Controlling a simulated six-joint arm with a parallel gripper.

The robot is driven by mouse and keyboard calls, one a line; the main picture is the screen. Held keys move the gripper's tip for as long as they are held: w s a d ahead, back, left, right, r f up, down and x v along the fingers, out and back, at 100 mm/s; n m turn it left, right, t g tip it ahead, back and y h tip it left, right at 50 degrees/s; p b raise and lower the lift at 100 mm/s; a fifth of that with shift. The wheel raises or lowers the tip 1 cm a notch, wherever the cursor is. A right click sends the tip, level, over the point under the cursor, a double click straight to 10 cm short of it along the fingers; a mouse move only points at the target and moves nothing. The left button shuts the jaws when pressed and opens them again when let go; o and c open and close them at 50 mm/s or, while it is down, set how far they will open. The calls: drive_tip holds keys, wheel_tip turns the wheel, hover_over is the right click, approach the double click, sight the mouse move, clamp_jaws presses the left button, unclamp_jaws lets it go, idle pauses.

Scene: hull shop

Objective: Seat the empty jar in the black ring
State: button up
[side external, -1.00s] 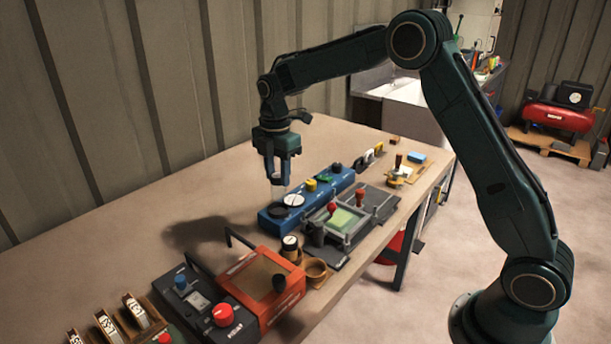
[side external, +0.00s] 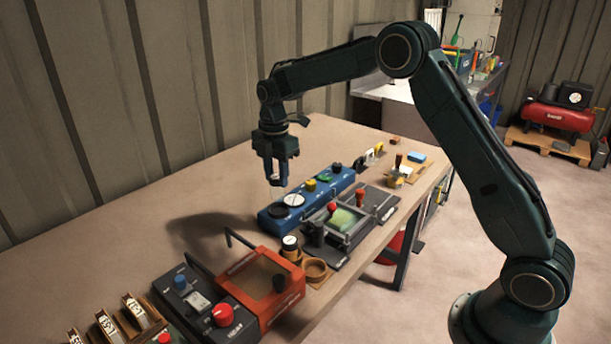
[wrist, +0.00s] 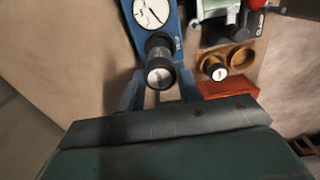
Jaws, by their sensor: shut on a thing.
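My gripper (side external: 275,180) points down, shut on the jar, above the near-left end of a blue block (side external: 328,193). In the wrist view the jar (wrist: 160,76) sits between the fingers, with a dark rim and a pale round top; I cannot tell from it whether the jar is empty.
A white dial (side external: 294,200) and coloured knobs sit along the block. A grey fixture (side external: 343,222) with red-topped handles stands in front. A white-topped jar (side external: 290,243) stands beside an empty wooden cup (side external: 316,268). An orange box (side external: 262,283) is nearer. Bench left of the block is clear.

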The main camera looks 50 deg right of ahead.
sight(277, 190)
drive_tip(key=shift+f, duration=1.85)
drive_tip(key=shift+f, duration=0.65)
idle(0.3)
drive_tip(key=o, duration=0.6)
drive_tip(key=shift+o, duration=0.2)
drive_tip(key=shift+r, duration=5.5)
